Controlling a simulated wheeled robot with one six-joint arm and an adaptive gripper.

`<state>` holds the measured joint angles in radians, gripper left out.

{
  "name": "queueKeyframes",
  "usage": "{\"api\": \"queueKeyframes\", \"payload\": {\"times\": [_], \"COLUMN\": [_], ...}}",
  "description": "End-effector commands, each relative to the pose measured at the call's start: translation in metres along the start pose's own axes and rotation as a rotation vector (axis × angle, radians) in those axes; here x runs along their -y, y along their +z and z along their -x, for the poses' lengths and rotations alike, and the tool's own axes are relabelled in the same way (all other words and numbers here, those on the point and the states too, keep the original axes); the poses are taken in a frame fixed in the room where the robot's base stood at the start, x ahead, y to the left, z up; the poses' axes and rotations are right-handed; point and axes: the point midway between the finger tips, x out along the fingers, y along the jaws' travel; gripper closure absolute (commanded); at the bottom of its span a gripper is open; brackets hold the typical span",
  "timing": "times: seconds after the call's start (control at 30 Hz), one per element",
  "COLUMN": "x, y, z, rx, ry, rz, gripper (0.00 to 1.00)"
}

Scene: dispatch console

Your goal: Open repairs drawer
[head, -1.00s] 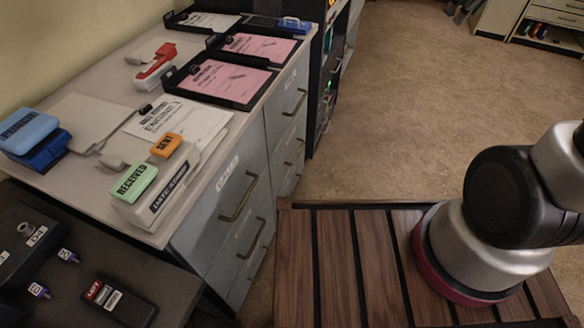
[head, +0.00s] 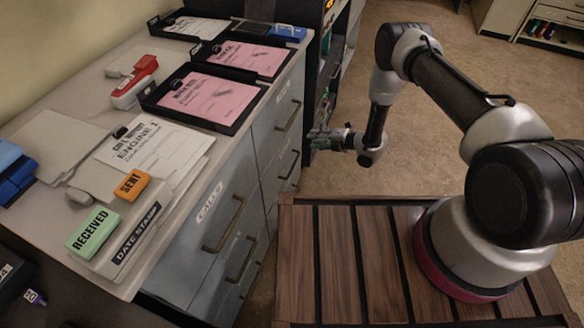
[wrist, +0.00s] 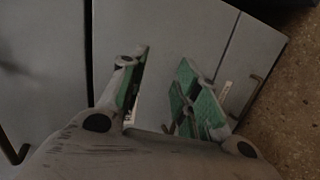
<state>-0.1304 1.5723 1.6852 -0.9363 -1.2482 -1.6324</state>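The grey drawer cabinet (head: 185,262) stands on the left with its drawers shut. The upper near drawer (head: 215,215) has a label that reads CALLS. The upper far drawer (head: 277,110) has a pull handle (head: 288,115) and a label too small to read. A lower far drawer handle (head: 290,165) shows below it. I cannot read which drawer is repairs. My gripper (head: 318,138) is in front of the far drawers, apart from their handles. In the wrist view my gripper (wrist: 163,88) is open and empty, facing grey drawer fronts, with a handle (wrist: 250,95) to its right.
The cabinet top holds black trays with pink sheets (head: 205,95), a red stapler (head: 135,85), a green RECEIVED stamp (head: 93,230) and an orange SENT stamp (head: 132,185). A dark rack (head: 325,75) stands beyond the cabinet. Open floor (head: 430,165) lies right of the drawers.

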Motion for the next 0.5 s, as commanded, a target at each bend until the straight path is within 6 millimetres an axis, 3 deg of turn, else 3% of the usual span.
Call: {"api": "queueKeyframes", "payload": {"times": [0.03, 0.2, 0.37, 0.5], "x": [0.026, 0.070, 0.082, 0.079], "y": [-0.026, -0.084, -0.104, -0.109], "z": [-0.004, -0.004, -0.007, -0.026], "rx": [-0.035, -0.102, -0.121, -0.124], "ry": [0.032, 0.142, 0.182, 0.185], "rz": [0.012, 0.060, 0.075, 0.078], "gripper": [0.68, 0.68, 0.68, 0.68]}}
